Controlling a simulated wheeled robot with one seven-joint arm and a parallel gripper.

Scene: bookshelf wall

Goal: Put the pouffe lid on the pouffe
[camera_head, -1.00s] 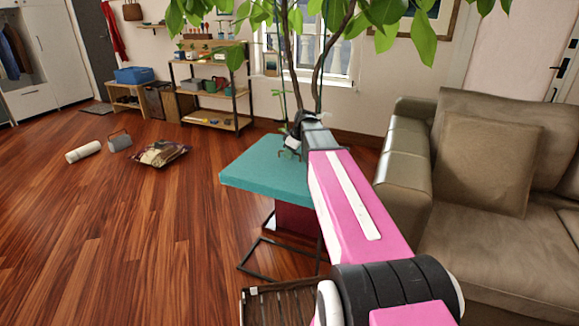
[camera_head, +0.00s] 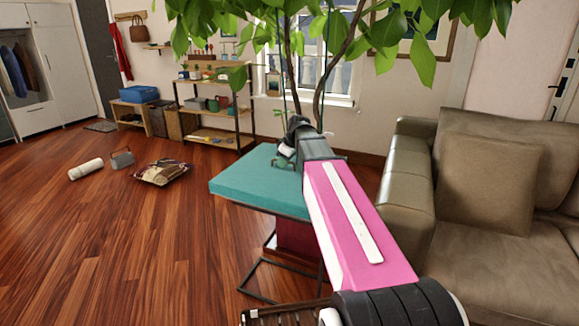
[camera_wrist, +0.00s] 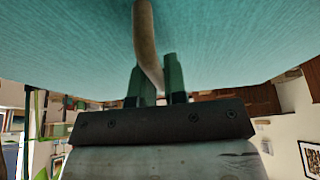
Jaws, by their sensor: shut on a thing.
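The pouffe lid (camera_head: 250,184) is a thick teal square slab, roughly level in the head view. My gripper (camera_wrist: 158,80) is shut on the lid's tan curved handle (camera_wrist: 146,38), and the lid's teal face (camera_wrist: 70,45) fills the top of the wrist view. In the head view, my arm covers the lid's right part. A dark red box (camera_head: 298,238), perhaps the pouffe body, shows under the lid. The lid hides its top, so I cannot tell whether they touch.
A black metal frame (camera_head: 262,289) stands on the floor around the red box. A brown sofa (camera_head: 407,165) is close on the right. A leafy plant (camera_head: 403,52) hangs over the view. A patterned cushion (camera_head: 163,173) and white roll (camera_head: 86,169) lie left, with open floor nearby.

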